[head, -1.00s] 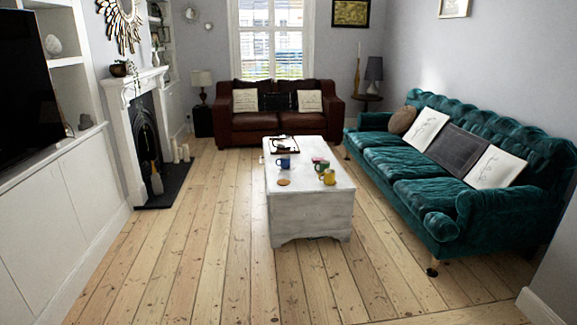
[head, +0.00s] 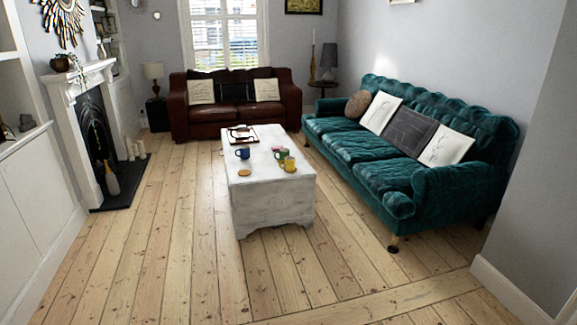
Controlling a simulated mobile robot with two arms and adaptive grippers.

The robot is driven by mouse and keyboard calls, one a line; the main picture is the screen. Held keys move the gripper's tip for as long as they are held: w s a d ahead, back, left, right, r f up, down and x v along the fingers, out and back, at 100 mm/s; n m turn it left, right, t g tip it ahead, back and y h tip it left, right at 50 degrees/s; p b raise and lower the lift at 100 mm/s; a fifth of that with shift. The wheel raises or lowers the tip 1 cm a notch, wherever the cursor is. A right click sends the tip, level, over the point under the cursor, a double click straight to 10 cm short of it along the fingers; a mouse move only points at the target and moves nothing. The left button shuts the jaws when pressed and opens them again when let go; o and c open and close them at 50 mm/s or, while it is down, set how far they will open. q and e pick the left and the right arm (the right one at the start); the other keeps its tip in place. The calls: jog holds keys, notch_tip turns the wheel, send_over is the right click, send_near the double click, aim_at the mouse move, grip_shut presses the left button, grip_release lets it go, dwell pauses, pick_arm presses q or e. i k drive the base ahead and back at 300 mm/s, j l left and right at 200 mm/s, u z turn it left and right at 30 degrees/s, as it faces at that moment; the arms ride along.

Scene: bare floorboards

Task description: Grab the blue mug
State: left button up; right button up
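The blue mug (head: 243,153) stands on the white coffee table (head: 265,190), toward the table's left side, in front of a dark-edged tray (head: 242,134). A green mug (head: 280,153) and a yellow mug (head: 289,164) stand to its right on the same table. A round tan coaster (head: 244,173) lies in front of the blue mug. The table is some way ahead across the floor. Neither of my grippers shows in the head view.
Bare floorboards (head: 190,255) are clear up to the table. A teal sofa (head: 370,150) stands on the right, a brown leather sofa (head: 233,118) behind the table. A fireplace (head: 95,130) with a dark hearth is on the left. A wall edge (head: 515,285) juts in at right.

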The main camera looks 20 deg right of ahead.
aim_at(244, 150)
jog(key=i+u, duration=0.35)
jog(key=i, duration=2.2)
jog(key=i+l, duration=0.15)
jog(key=i, duration=0.8)
jog(key=i+j+u, duration=0.15)
jog(key=i, duration=0.85)
jog(key=i+j+u, duration=0.15)
jog(key=i, duration=0.85)
